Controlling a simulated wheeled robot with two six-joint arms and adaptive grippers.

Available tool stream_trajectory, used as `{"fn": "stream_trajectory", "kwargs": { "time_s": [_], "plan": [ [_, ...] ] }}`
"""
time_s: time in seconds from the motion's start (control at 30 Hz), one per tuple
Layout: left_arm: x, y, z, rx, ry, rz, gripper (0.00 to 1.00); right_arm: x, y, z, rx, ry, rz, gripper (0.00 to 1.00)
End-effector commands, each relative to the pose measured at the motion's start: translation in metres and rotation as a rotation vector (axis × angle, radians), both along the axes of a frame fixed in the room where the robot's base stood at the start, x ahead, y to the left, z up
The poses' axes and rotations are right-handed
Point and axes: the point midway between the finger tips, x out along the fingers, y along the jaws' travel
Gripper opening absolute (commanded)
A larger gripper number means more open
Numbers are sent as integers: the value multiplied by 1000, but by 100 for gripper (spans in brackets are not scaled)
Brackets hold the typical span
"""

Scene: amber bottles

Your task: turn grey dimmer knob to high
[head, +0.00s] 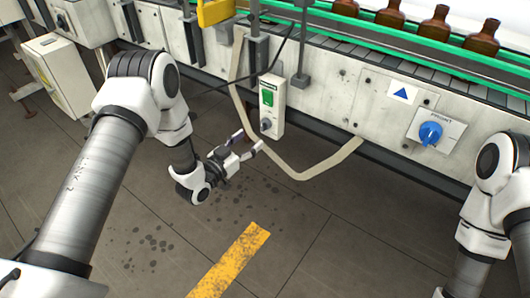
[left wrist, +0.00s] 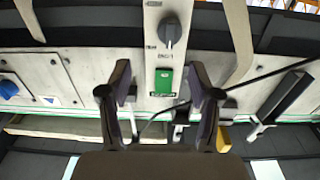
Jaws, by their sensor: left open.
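The grey dimmer knob (head: 266,125) sits low on a pale switch box (head: 278,92), below a green switch (head: 267,97). My left gripper (head: 249,141) is open and empty, just below and left of the knob in the head view, apart from it. In the left wrist view, which shows the box upside down, the knob (left wrist: 170,30) is beyond the gap between my open fingers (left wrist: 160,80), with the green switch (left wrist: 164,80) seen between the fingertips. The knob's setting is too small to read. My right gripper is out of view.
A blue knob (head: 430,133) is on a plate at the right of the machine's panel. A beige cable duct (head: 302,176) loops below the box. Brown bottles (head: 435,27) stand on the green-railed conveyor. The floor around the yellow stripe (head: 231,262) is clear.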

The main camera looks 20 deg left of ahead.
Motion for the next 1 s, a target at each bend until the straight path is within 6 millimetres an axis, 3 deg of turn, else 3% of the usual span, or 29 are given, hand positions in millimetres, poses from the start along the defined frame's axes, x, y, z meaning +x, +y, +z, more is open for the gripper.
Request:
{"fn": "stream_trajectory", "kwargs": {
  "time_s": [0.03,0.17,0.53,0.83,0.87,1.0],
  "plan": [
    [3,5,-10,-3,-10,11,63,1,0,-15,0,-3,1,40],
    [10,3,-4,-3,-14,12,63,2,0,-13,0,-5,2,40],
    [69,-19,-4,-2,-9,14,63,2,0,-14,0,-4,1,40],
    [76,-21,-4,-3,-6,14,63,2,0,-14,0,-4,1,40],
    [76,-21,-4,-3,-6,14,59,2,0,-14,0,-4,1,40],
    [76,-21,-4,-3,-6,15,10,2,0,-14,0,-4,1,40]
  ]
}}
